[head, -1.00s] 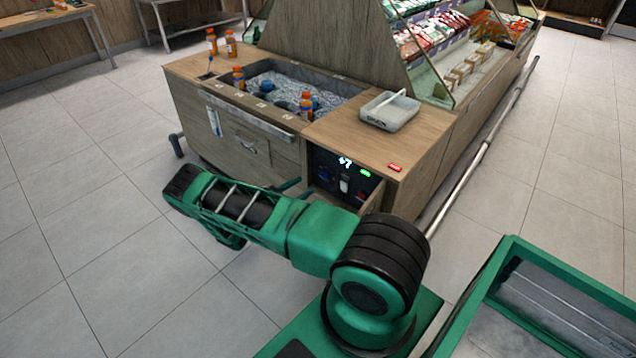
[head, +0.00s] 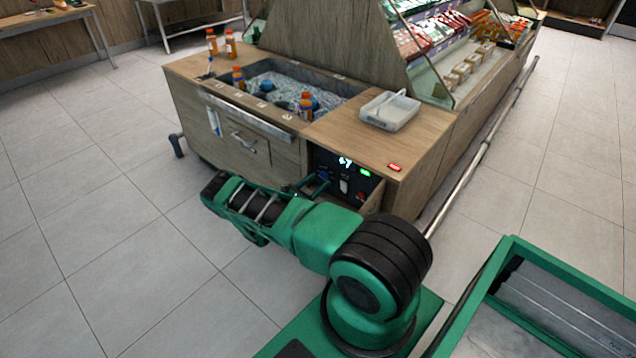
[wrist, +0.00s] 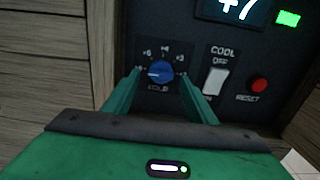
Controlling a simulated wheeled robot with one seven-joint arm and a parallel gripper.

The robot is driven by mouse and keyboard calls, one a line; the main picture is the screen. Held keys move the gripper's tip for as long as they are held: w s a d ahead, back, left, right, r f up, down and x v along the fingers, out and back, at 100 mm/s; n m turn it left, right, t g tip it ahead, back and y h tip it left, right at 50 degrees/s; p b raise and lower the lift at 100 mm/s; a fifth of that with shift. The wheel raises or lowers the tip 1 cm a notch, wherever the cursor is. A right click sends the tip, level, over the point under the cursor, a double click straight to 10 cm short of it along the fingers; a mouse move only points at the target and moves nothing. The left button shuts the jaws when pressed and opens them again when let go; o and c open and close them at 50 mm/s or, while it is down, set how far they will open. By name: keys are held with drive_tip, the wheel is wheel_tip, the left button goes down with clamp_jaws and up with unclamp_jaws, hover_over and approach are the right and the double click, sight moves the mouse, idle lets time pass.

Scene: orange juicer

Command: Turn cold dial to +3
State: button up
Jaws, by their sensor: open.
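The blue cold dial (wrist: 160,72) sits on the black control panel (wrist: 140,25), with small temperature marks around its top and the word COLD below. Its pale pointer line seems to aim left. The display (wrist: 238,10) above reads +7 and also glows in the head view (head: 345,161). My gripper (wrist: 160,77) is open, one green finger on each side of the dial. I cannot tell whether the fingers touch it. In the head view my gripper (head: 318,186) reaches into the panel recess, and the dial is hardly visible there.
Right of the dial are a white COOL switch (wrist: 215,81), a red RESET button (wrist: 259,83) and a green light (wrist: 288,18). A wooden drawer front (head: 357,198) stands open by the panel. A grey tray (head: 390,110) sits on the counter above.

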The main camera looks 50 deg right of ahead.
drive_tip(key=shift+d, duration=0.6)
drive_tip(key=c, duration=1.1)
